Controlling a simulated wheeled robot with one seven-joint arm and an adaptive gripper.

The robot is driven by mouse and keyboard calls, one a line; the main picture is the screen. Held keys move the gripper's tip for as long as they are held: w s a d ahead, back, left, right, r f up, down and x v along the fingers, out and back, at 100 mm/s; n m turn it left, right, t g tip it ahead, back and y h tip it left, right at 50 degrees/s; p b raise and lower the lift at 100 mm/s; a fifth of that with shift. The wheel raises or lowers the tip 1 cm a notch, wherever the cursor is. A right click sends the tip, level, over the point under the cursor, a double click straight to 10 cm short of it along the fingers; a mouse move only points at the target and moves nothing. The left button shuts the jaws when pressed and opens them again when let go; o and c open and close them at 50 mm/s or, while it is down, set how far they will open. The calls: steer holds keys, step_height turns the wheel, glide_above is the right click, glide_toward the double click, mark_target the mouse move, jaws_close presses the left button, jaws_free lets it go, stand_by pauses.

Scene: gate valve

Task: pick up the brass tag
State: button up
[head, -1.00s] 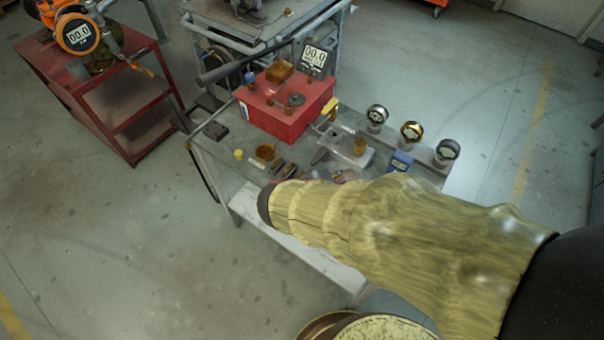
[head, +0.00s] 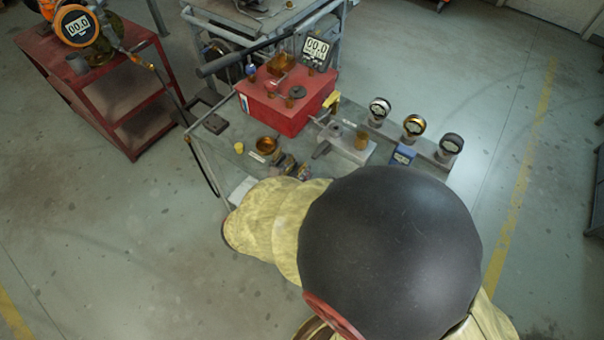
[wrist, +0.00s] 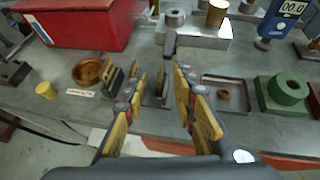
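I cannot pick out the brass tag with certainty in either view. My gripper (wrist: 160,80) shows in the wrist view above the workbench, its two yellow-sided fingers spread apart with a gap between them. Nothing is clearly held. A small dark upright piece (wrist: 156,92) shows in the gap, apparently below the fingers; I cannot tell whether they touch it. To the left stand a small dark and tan block (wrist: 111,82), an amber bowl (wrist: 87,72) and a pale label strip (wrist: 80,93).
A red box (head: 288,103) stands at the back of the bench. A shallow grey tray (wrist: 227,108) with a small dark round piece and a green block (wrist: 284,92) lie right of the gripper. A yellow cylinder (wrist: 45,90) stands left. Several gauges (head: 414,126) line the right side.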

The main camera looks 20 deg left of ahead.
steer(key=shift+x, duration=1)
steer(key=shift+r, duration=0.1)
steer(key=c, duration=0.4)
jaws_close()
